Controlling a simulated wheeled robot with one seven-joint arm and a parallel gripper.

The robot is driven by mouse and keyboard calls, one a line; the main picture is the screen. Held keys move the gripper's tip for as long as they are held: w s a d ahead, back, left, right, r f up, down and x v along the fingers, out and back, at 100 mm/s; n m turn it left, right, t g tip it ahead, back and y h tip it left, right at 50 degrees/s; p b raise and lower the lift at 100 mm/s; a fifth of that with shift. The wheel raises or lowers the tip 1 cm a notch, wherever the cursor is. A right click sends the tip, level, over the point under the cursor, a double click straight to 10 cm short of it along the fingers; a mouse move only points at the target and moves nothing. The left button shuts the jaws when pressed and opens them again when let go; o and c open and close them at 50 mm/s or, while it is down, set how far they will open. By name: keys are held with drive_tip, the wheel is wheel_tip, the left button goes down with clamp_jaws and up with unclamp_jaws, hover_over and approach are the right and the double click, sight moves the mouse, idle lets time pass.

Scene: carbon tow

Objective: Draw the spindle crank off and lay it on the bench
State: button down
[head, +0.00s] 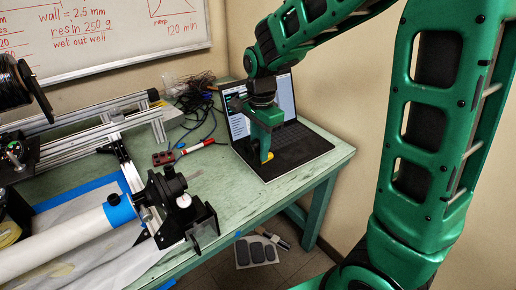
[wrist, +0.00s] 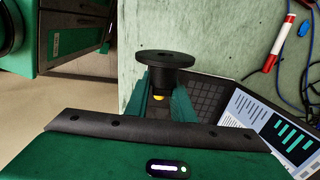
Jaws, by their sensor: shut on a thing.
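My gripper (head: 265,150) is over the laptop at the back right of the bench, pointing down. In the wrist view my gripper (wrist: 160,88) is shut on a black round-flanged part with a short stem, which looks like the spindle crank (wrist: 163,60). A small yellow bit shows between the fingers, and also at the fingertips in the head view (head: 267,157). The winder's black spindle end (head: 168,187) stands at the bench's front, apart from my gripper. I cannot tell whether the held part touches the laptop.
The open laptop (head: 295,152) lies under my gripper. A red marker (head: 195,147), a small red block (head: 163,158) and tangled cables (head: 195,95) lie left of it. The green bench top (head: 222,190) is bare between winder and laptop. The bench edge is close on the right.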

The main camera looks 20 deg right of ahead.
drive_tip(key=s+a+f, duration=0.1)
drive_tip(key=a, duration=0.6)
drive_tip(key=shift+s+f, duration=0.2)
drive_tip(key=shift+f, duration=0.1)
drive_tip(key=shift+d, duration=0.1)
drive_tip(key=shift+f, duration=2)
drive_tip(key=shift+f, duration=0.5)
drive_tip(key=c, duration=1.5)
unclamp_jaws()
drive_tip(key=shift+o, duration=0.2)
drive_tip(key=shift+r, duration=0.15)
wheel_tip(320, 180, up, 10)
drive_tip(key=shift+r, duration=0.25)
